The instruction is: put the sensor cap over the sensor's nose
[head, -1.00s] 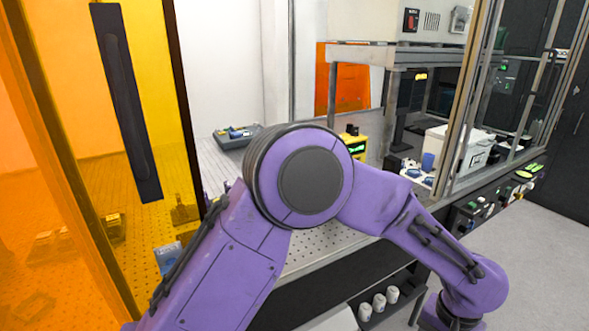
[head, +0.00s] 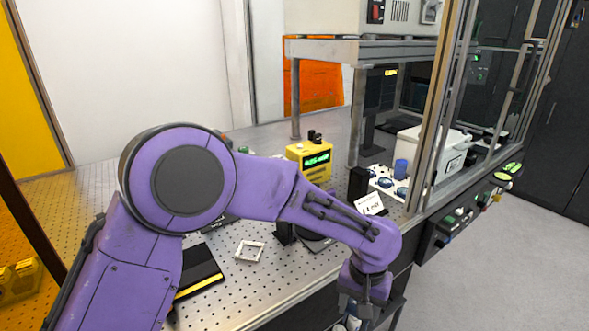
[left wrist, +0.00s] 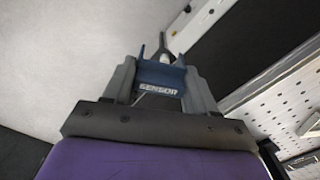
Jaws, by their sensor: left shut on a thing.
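My left gripper (left wrist: 162,85) is shut on a small dark blue piece (left wrist: 160,74) in the left wrist view. In the head view the left gripper (head: 364,308) points down past the bench's front edge, and the cap cannot be made out there. A black upright part (head: 284,232) stands on the bench behind my forearm, partly hidden. I cannot tell whether it is the sensor, and its nose is not identifiable. My right gripper is not in view.
The perforated bench (head: 290,285) holds a yellow box with a green display (head: 311,160), a square frame (head: 249,251) and a black pad with a yellow stripe (head: 200,272).

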